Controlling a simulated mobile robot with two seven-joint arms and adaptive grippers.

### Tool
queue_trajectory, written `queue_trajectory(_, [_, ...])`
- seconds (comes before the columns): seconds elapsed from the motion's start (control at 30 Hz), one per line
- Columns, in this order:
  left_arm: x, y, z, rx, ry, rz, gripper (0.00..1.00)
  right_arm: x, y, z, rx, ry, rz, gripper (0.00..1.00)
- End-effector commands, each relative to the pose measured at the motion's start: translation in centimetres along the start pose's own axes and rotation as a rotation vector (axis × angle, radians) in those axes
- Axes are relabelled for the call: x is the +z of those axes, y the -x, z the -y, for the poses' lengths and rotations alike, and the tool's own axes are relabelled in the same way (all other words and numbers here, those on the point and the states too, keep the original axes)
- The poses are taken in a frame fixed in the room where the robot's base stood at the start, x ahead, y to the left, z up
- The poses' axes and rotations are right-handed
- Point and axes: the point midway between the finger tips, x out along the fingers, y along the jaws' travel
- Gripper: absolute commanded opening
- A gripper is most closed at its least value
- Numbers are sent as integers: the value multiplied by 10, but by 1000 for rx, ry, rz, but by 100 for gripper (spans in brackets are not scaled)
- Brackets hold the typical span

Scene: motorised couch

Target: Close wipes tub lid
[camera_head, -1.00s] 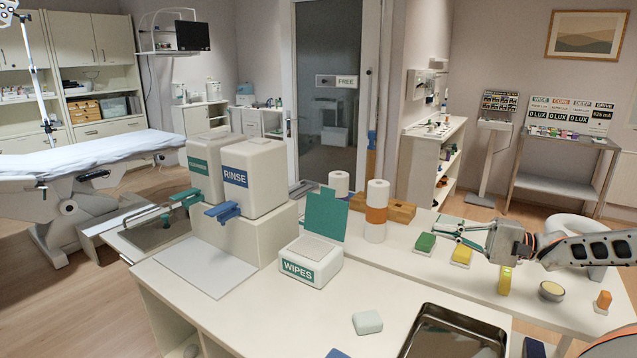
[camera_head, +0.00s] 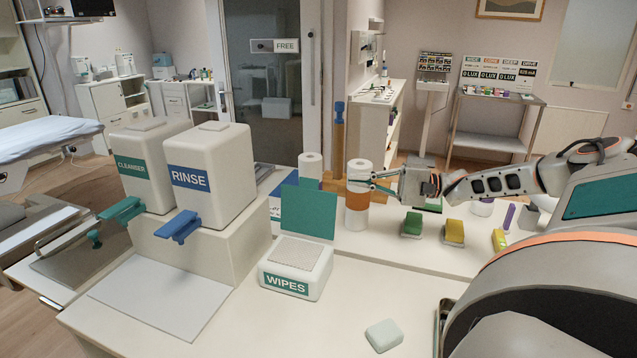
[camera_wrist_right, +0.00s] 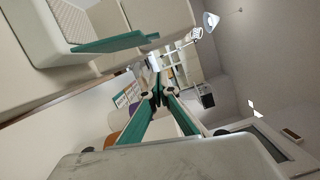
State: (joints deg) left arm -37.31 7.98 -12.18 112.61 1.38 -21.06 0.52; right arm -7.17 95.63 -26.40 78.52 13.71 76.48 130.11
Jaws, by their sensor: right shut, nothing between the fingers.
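The wipes tub (camera_head: 296,268) is a white box with a green WIPES label, standing on the white counter. Its green lid (camera_head: 308,211) stands upright, hinged open at the back edge. In the right wrist view the tub (camera_wrist_right: 40,50) shows at the upper left with the green lid (camera_wrist_right: 115,42) edge-on. My right gripper (camera_head: 358,179) is shut and empty, to the right of the lid and apart from it, by the paper roll. Its green fingers (camera_wrist_right: 158,95) meet at the tips in the right wrist view. My left gripper is not in view.
A white roll with an orange band (camera_head: 357,215) stands behind the tub to the right. RINSE (camera_head: 210,180) and CLEANSER dispensers (camera_head: 145,165) stand at left. Green (camera_head: 412,224) and yellow blocks (camera_head: 454,232) lie at right. A pale soap-like block (camera_head: 384,335) lies in front.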

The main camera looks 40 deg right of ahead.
Motion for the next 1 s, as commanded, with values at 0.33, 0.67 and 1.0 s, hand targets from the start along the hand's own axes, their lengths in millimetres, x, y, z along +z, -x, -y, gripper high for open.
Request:
queue_trajectory(0.33, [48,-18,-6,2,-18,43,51,-1,-64,-10,5,-4,2,0])
queue_trajectory(0.67, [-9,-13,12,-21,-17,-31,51,27,-84,7,-5,1,3,0])
queue_trajectory(1.0, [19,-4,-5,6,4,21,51,39,-87,0,0,0,0,0])
